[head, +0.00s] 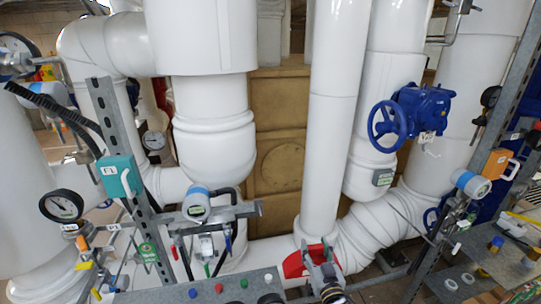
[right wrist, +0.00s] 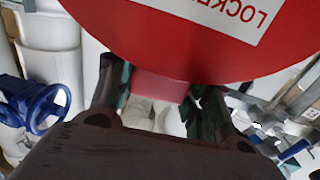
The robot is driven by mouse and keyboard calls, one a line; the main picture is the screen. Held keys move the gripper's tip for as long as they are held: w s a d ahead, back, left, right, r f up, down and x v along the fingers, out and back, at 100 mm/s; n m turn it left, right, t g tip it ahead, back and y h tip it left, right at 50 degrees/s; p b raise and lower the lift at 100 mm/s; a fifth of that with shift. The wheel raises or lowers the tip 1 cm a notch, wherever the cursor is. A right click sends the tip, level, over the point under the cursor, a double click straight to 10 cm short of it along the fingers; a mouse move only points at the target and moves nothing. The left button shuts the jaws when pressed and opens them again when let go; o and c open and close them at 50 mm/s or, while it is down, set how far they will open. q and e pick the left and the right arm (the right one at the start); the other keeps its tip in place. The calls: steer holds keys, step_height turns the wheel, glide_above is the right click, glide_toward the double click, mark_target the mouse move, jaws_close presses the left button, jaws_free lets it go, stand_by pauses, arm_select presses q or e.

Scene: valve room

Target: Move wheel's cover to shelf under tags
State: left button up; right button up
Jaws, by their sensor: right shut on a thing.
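The wheel's cover is red. It shows in the head view (head: 297,266) at the bottom centre, and as a large red disc with a white lettered label in the right wrist view (right wrist: 190,30). My right gripper (head: 322,252) is shut on a red block at its edge and holds it in front of the white pipes. The blue handwheel (head: 387,121) is bare at the upper right. A grey shelf (head: 235,294) with small coloured caps lies at the bottom left, below a bracket with hanging coloured tags (head: 207,245). My left gripper is not in view.
A grey post (head: 122,150) with a teal box (head: 119,175) rises left of the shelf. A gauge (head: 62,205) and a blue-white transmitter (head: 197,204) stand nearby. Another cluttered grey shelf (head: 470,268) is at the right, beside a slanted post.

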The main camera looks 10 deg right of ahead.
steer(key=shift+s+a+f, duration=0.1)
steer(key=shift+s+f, duration=0.25)
steer(key=shift+f, duration=0.3)
steer(key=s+f, duration=0.4)
steer(key=shift+f, duration=0.25)
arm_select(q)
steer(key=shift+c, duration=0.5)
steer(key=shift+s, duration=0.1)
arm_select(e)
steer(key=shift+s, duration=0.1)
